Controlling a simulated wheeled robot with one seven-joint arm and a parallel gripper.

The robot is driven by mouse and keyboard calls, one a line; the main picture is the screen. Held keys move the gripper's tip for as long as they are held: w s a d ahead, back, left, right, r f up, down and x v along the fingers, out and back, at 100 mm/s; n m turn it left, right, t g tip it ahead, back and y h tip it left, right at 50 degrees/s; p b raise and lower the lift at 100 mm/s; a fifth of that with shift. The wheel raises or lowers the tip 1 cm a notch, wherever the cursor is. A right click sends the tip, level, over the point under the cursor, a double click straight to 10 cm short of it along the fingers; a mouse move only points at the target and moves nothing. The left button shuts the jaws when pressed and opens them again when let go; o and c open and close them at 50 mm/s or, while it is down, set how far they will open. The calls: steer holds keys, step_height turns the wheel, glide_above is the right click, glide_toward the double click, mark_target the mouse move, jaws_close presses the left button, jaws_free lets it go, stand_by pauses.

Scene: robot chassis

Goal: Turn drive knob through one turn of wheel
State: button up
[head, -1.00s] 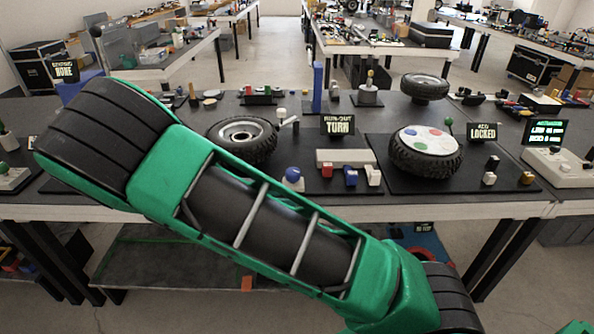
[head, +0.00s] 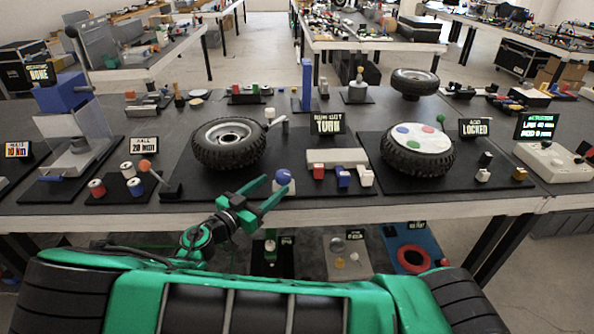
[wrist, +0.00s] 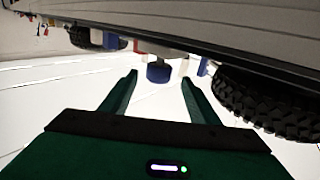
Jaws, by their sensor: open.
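The blue knob (head: 284,177), which looks like the drive knob, stands at the front edge of the run-out station, right of the wheel (head: 228,143). The wheel is a black knobbly tyre on a pale rim, lying tilted on a dark mat. My gripper (head: 277,184) is open and empty, its green fingers pointing at the knob from the front left. In the wrist view, the blue knob (wrist: 158,73) shows beyond and between the fingertips; the tyre (wrist: 268,102) is at right. I cannot tell whether either finger touches the knob.
A sign reading TURN (head: 328,123) stands behind a pale block (head: 336,157) with red, blue and white pieces before it. A second wheel (head: 417,150) with coloured discs lies to the right. A lever with an orange ball (head: 145,165) stands left of the first wheel.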

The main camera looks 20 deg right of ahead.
steer(key=x, duration=1)
steer(key=shift+d, duration=0.15)
steer(key=c, duration=1)
